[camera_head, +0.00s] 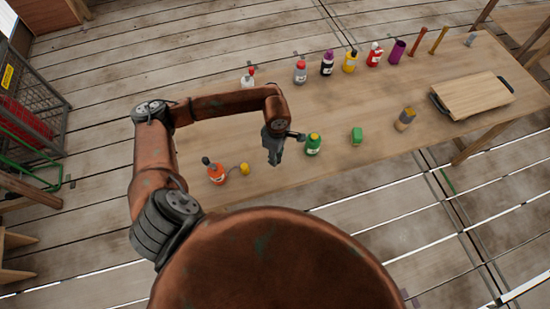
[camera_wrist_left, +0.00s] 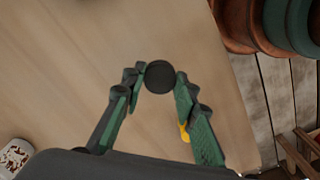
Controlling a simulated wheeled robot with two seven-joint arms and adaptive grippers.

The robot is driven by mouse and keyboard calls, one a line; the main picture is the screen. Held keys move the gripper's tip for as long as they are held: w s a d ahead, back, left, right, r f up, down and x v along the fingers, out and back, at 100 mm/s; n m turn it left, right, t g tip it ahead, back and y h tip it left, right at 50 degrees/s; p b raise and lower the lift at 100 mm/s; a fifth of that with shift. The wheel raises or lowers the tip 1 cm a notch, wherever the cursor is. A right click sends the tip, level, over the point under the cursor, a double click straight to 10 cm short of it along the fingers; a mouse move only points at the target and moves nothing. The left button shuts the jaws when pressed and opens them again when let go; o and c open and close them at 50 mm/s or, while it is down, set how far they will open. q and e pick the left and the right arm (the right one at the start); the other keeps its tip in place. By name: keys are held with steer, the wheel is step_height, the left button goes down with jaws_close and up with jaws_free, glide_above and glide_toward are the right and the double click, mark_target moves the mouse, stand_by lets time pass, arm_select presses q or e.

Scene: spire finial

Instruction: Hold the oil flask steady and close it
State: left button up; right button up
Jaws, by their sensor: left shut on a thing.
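My left gripper (camera_head: 275,158) points down over the near part of the table, between an orange bottle and a green bottle. In the left wrist view its fingers (camera_wrist_left: 160,88) close on a dark round thing (camera_wrist_left: 160,76), seen end-on. The rest of that thing is hidden, and I cannot tell whether it is a cap or the flask's top. The orange bottle (camera_head: 217,176) has a dark top and stands to the left. A small yellow piece (camera_head: 245,169) lies beside it, with a thin cord between them. I cannot tell which bottle is the oil flask. My right gripper is not in view.
The green bottle (camera_head: 313,146) with a yellow top stands close right of my gripper. A green block (camera_head: 356,136) and a brownish bottle (camera_head: 405,119) are farther right. Several bottles line the far edge. A wooden board (camera_head: 474,96) lies at the right end.

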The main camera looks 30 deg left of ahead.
arm_select(q)
steer(key=s+d+r, duration=0.5)
steer(key=d+r, duration=0.3)
steer(key=d, duration=0.4)
steer(key=shift+r+b, duration=0.3)
steer(key=shift+b, duration=0.05)
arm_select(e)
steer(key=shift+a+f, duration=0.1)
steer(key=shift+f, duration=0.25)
arm_select(q)
steer(key=shift+w+a, duration=0.1)
steer(key=w+a+r+m, duration=0.2)
steer(key=a+m, duration=0.4)
steer(key=m, duration=1.3)
steer(key=shift+w+r, duration=0.35)
steer(key=shift+w, duration=0.3)
